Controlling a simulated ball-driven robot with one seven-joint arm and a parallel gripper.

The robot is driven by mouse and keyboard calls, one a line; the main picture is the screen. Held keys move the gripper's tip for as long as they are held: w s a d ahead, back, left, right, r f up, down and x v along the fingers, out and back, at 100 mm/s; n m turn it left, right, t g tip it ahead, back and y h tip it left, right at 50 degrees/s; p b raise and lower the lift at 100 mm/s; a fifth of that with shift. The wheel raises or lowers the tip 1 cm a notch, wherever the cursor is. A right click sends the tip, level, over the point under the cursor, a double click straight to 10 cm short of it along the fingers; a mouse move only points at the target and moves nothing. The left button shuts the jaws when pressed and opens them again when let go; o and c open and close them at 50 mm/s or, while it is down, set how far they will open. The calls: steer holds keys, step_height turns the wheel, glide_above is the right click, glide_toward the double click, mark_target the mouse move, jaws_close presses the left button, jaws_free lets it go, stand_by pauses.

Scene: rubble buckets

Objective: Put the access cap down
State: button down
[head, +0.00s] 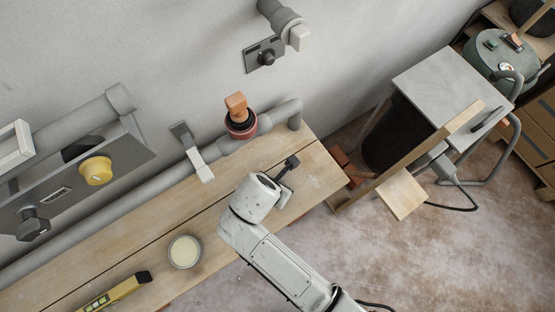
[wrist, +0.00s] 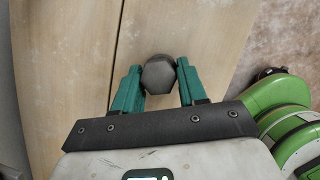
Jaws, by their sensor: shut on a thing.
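The access cap, a dark grey hexagonal piece, shows in the wrist view (wrist: 159,74) between the teal fingertips of my gripper (wrist: 160,82). My gripper is shut on it. In the head view the cap (head: 292,161) is a small dark shape just beyond my gripper (head: 285,172), over the right part of the wooden bench (head: 318,180). Wood planks lie behind the cap in the wrist view. I cannot tell whether the cap touches the bench or is held just above it.
A red valve with an orange handle (head: 237,110) and a grey pipe (head: 150,190) run along the bench's back. A round pale-topped container (head: 184,251) and a yellow level (head: 115,292) are at the left. Bare planks surround the cap.

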steer(key=c, duration=0.6)
jaws_free()
steer(key=v, duration=1.2)
steer(key=shift+p, duration=0.35)
